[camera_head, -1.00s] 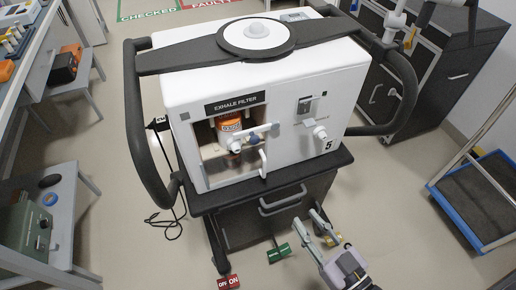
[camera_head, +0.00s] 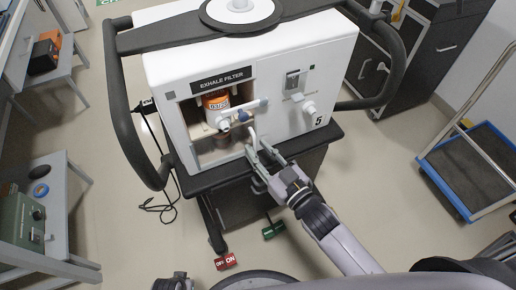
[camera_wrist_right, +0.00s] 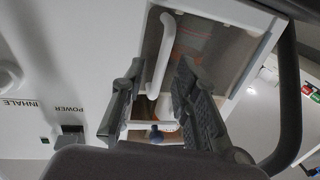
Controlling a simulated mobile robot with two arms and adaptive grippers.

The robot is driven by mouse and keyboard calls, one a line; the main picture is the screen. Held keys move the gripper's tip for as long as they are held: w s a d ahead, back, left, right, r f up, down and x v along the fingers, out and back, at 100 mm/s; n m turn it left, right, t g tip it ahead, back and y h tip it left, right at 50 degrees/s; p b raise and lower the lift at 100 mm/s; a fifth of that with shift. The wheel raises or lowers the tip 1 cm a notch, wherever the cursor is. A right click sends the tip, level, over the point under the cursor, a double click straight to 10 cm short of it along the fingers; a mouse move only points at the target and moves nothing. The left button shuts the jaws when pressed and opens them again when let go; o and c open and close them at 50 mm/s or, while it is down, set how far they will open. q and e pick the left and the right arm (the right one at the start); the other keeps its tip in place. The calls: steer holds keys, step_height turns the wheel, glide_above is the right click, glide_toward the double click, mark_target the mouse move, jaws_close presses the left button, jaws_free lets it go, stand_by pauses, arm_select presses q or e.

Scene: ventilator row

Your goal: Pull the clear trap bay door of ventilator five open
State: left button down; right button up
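Ventilator five (camera_head: 325,75) is a white unit with a "5" on its front, standing on a dark cart. Its trap bay, under the "EXHALE FILTER" label (camera_head: 222,79), has a clear door (camera_wrist_right: 208,50) that looks shut. An orange-labelled canister (camera_head: 216,103) shows inside. The white door handle (camera_wrist_right: 163,50) is on the door's right side in the head view. My right gripper (camera_head: 261,153) is open at the handle; in the wrist view the handle lies between its fingers (camera_wrist_right: 158,75), with no clear grip. A dark part at the bottom edge, probably my left gripper (camera_head: 172,283), is mostly cut off.
A white port (camera_head: 308,108) sticks out right of the bay. Black side rails (camera_head: 120,100) flank the unit. A red OFF/ON tag (camera_head: 225,262) and a green tag (camera_head: 273,230) are low in front of the cart. A blue trolley (camera_head: 470,170) stands at the right.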

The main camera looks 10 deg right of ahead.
steer(key=shift+w+a, duration=0.2)
steer(key=shift+w, duration=0.25)
jaws_close()
stand_by(0.6)
